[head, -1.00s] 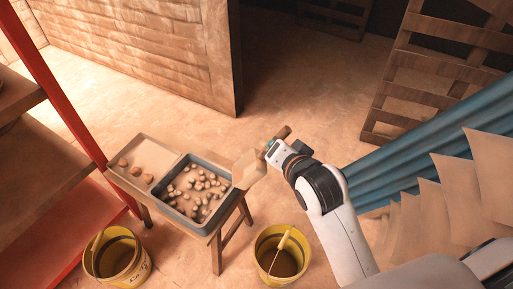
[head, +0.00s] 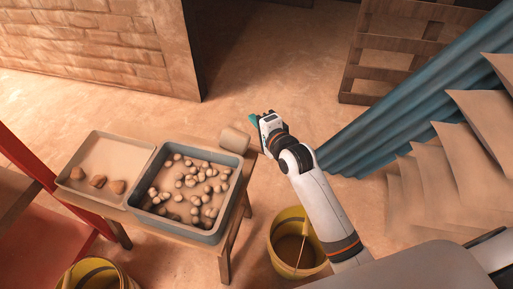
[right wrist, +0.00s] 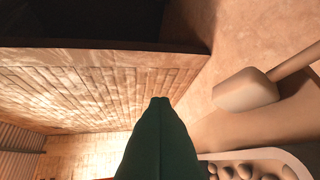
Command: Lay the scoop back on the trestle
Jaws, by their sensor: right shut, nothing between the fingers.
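The beige scoop (head: 235,138) is at the right end of the wooden trestle (head: 231,222), beside the grey tray. In the right wrist view the scoop (right wrist: 245,91) appears to lie on the trestle top, with its handle pointing to the upper right. In the head view the handle is mostly hidden by my gripper. My right gripper (head: 254,119) is just right of and beyond the scoop's bowl, shut and empty. In the right wrist view its dark green fingers (right wrist: 158,130) are together and apart from the scoop. My left gripper is not in view.
A grey tray (head: 182,232) of pale lumps and a beige tray (head: 93,147) with a few brown lumps stand on the trestle. Yellow buckets (head: 285,262) (head: 75,282) stand below. A red-framed rack (head: 25,160) is at left, blue corrugated sheeting (head: 400,110) at right.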

